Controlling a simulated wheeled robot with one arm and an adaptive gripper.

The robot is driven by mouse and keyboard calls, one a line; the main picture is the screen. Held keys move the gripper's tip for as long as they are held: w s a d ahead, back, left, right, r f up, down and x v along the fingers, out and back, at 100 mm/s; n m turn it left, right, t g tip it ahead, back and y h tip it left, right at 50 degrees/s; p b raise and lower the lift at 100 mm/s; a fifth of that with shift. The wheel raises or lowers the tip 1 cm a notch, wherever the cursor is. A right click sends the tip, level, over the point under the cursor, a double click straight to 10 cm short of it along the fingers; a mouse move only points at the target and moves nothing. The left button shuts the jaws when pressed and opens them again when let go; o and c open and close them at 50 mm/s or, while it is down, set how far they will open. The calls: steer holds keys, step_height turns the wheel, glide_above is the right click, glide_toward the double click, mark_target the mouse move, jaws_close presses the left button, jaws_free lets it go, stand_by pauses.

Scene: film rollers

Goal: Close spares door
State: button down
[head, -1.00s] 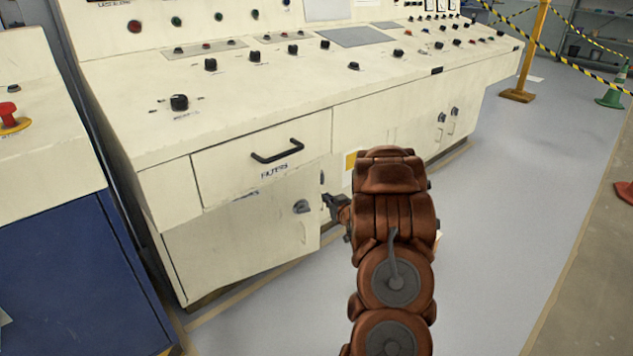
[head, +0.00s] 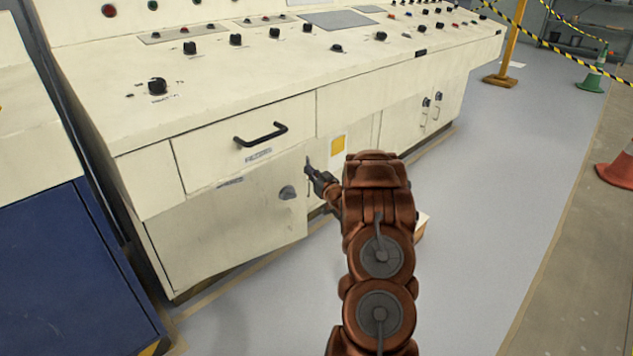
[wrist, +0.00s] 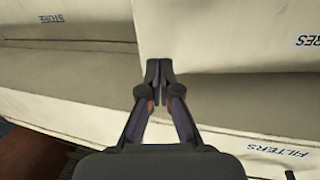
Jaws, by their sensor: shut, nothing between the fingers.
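The spares door (head: 215,240) is the cream lower-left cabinet door below the filters drawer (head: 225,150), with a dark round knob (head: 288,192) near its right side. It appears slightly ajar, with its free edge at the right. In the wrist view, part of the door (wrist: 230,45) shows upside down with its label cut off, and a shadowed gap lies between it and the filters drawer (wrist: 250,148). My gripper (head: 309,165) is shut and empty beside the door's upper right corner. In the wrist view its fingertips (wrist: 158,68) are together by the door's edge; contact cannot be told.
The control desk (head: 260,75) carries knobs and buttons above the doors. A blue cabinet (head: 75,275) stands at left. Open grey floor (head: 490,190) lies at right, with an orange cone (head: 620,168), a green cone (head: 593,75) and a barrier post (head: 508,45) farther off.

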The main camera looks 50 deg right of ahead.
mark_target(298, 160)
steer(key=b+x, duration=0.1)
steer(key=x, duration=0.2)
steer(key=shift+w+f, duration=0.15)
steer(key=shift+w, duration=0.15)
steer(key=shift+b+x, duration=0.35)
steer(key=shift+x, duration=0.75)
steer(key=shift+d, duration=0.1)
